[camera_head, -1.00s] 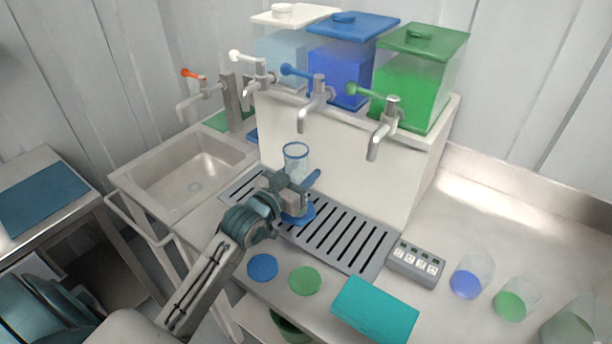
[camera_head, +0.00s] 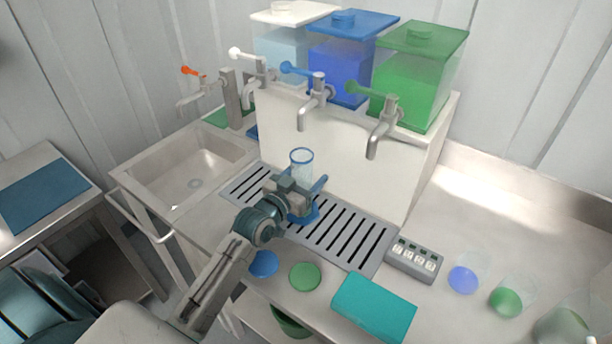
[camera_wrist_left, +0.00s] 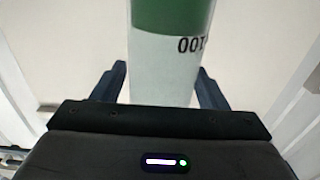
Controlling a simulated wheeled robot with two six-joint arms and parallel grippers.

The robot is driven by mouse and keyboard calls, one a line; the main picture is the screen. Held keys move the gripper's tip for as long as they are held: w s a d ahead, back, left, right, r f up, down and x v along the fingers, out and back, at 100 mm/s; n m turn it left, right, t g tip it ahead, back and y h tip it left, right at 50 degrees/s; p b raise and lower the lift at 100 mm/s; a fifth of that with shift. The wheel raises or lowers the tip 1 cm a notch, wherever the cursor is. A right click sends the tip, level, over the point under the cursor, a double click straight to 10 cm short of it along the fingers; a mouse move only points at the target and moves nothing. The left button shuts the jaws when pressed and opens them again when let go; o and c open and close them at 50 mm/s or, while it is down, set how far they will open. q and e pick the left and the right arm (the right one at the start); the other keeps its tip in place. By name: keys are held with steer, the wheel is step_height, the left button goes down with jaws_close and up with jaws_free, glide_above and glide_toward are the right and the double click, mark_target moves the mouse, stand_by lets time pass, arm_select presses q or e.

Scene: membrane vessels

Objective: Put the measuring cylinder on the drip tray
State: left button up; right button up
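The measuring cylinder (camera_head: 302,166) is clear with a blue rim and a blue foot. My left gripper (camera_head: 303,196) is shut around its middle and holds it upright over the drip tray (camera_head: 374,256). The tray is a grey slotted grate before the white dispenser stand. I cannot tell whether the foot touches the slats. In the left wrist view the cylinder (camera_wrist_left: 170,65) stands between the two fingers (camera_wrist_left: 162,85), with a green area and the marking "100" on it; its top and foot are out of that view. My right gripper is not in view.
Taps, including the blue one (camera_head: 314,95) and the green one (camera_head: 383,125), overhang the tray's back. A sink (camera_head: 190,175) is at left. A button box (camera_head: 414,262), teal pad (camera_head: 374,306), blue and green discs (camera_head: 305,276) and several cups (camera_head: 508,298) lie right and in front.

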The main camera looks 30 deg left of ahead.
arm_select(q)
steer(key=shift+r, duration=0.15)
steer(key=s+a, duration=0.1)
steer(key=s, duration=1.1)
steer(key=shift+a, duration=0.3)
